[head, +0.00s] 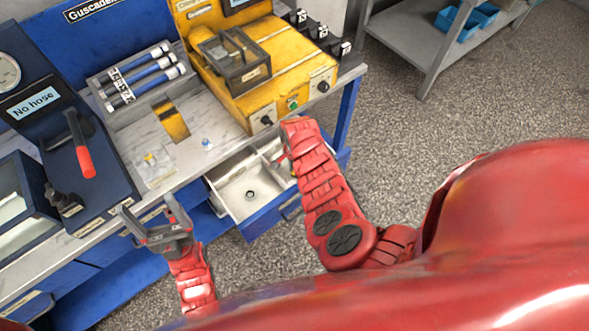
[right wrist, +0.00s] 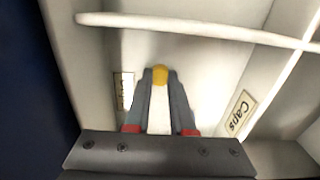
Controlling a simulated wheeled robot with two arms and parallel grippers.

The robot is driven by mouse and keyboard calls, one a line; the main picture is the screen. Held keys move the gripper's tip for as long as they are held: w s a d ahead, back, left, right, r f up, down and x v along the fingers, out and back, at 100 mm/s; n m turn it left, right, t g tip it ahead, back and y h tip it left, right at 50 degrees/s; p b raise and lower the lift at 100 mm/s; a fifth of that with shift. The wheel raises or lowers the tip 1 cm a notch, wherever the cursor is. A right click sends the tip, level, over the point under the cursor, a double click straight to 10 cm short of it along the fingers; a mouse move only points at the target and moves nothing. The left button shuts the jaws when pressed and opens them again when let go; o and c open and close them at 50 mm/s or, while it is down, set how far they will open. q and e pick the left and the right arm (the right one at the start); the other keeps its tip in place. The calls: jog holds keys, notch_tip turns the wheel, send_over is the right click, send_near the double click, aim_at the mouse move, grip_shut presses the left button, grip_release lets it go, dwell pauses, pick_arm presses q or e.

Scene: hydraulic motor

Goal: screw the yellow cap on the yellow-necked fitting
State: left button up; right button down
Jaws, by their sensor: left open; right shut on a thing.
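A small fitting with a yellow top (head: 149,158) stands on a clear plate on the workbench. My left gripper (head: 150,212) is open and empty in front of the bench edge, below that fitting in the head view. My right gripper (right wrist: 160,78) is shut on the yellow cap (right wrist: 160,74), which shows between its fingertips inside a white drawer compartment. In the head view my right arm reaches into the open drawer (head: 222,205), and its fingertips and the cap are mostly hidden there.
A small blue-topped piece (head: 207,144) stands on the bench. A yellow machine (head: 280,75), a tube rack (head: 143,77) and a red-handled press (head: 80,150) surround the bench space.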

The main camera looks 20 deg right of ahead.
jog(key=shift+r+p, duration=3.05)
jog(key=shift+p, duration=0.2)
